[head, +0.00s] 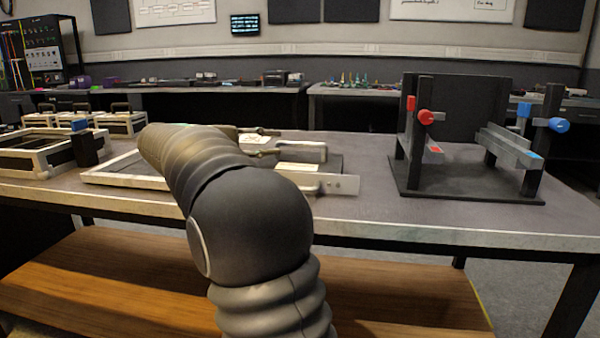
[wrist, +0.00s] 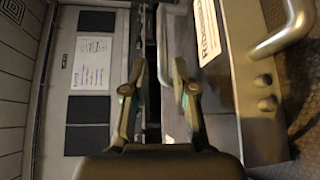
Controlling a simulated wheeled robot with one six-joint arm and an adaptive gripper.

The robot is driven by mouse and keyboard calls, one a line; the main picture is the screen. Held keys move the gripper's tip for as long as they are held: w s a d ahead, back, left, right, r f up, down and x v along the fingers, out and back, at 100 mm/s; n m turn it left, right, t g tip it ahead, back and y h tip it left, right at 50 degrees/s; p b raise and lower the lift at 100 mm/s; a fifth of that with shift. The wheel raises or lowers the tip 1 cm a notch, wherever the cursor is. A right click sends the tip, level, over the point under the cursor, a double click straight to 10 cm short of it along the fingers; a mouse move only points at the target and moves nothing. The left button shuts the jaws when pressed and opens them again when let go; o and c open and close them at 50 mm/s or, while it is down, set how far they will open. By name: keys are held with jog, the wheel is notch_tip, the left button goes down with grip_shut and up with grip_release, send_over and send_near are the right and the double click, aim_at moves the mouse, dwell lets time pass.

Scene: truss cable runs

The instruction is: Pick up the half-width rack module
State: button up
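A module with a pale metal front plate (head: 340,184), a bar handle and a light label lies on the table, partly hidden behind my arm. I cannot tell for sure that it is the half-width rack module. A metal plate with a curved handle (wrist: 285,35), a label and round fasteners also fills the right of the wrist view.
A dark stand (head: 470,193) with red and blue knobs and side rails is on the right of the table (head: 380,222). Pale-framed trays (head: 30,168) and a blue-topped black block (head: 86,146) are on the left. Table between module and stand is mostly clear.

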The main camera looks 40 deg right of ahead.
aim_at(297, 144)
jog(key=shift+x, duration=1.25)
jog(key=shift+s+b+x, duration=0.2)
jog(key=shift+b+x, duration=0.1)
jog(key=shift+x, duration=1)
jog(key=shift+s+b+x, duration=0.15)
jog(key=shift+b+x, duration=0.1)
jog(key=shift+x, duration=1.1)
jog(key=shift+a+f, duration=0.1)
grip_shut()
